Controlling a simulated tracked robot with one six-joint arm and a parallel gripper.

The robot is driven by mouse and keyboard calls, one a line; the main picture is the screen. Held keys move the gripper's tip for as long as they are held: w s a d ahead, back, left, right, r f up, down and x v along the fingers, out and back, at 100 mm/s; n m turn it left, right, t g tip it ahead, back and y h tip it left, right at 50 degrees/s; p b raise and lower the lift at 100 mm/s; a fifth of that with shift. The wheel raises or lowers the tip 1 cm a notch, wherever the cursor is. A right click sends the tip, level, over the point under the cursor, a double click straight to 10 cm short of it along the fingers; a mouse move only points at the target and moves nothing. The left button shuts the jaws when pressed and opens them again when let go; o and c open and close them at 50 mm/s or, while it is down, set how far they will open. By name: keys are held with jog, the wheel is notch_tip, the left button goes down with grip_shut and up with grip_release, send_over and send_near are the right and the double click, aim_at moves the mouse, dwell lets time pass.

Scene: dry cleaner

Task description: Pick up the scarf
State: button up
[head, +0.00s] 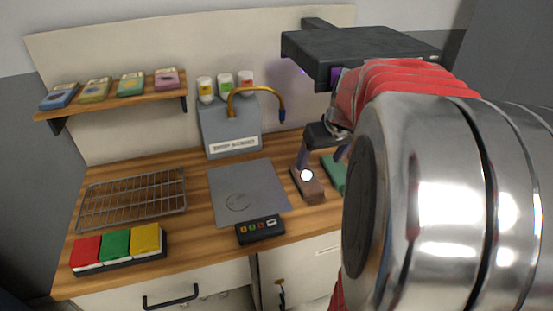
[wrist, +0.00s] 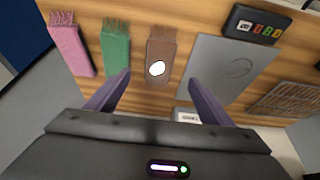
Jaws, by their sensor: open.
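Three fringed scarves lie side by side on the wooden counter. The brown scarf (head: 312,192) has a bright white round spot on it; it also shows in the wrist view (wrist: 160,45). A green scarf (head: 334,170) lies to its right in the head view and to its left in the wrist view (wrist: 116,45). A pink scarf (wrist: 72,45) lies beyond the green one. My gripper (wrist: 160,78) is open and empty, its purple fingers spread either side of the brown scarf's near end in the picture. In the head view my gripper (head: 321,160) is over the brown and green scarves.
A grey plate (head: 245,185) lies left of the brown scarf, with a black button box (head: 260,229) before it. My arm hides the right side.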

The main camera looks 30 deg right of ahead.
send_over(309, 180)
jog(key=s+a, duration=0.1)
jog(key=s, duration=0.2)
notch_tip(309, 180, down, 8)
jog(key=shift+w+a+r, duration=0.1)
jog(key=shift+w+r, duration=0.05)
jog(key=shift+r, duration=0.05)
jog(key=shift+w+f, duration=0.1)
jog(key=shift+f, duration=0.05)
jog(key=shift+x, duration=2.65)
jog(key=shift+w, duration=0.1)
jog(key=c, duration=1.2)
jog(key=shift+o, duration=0.2)
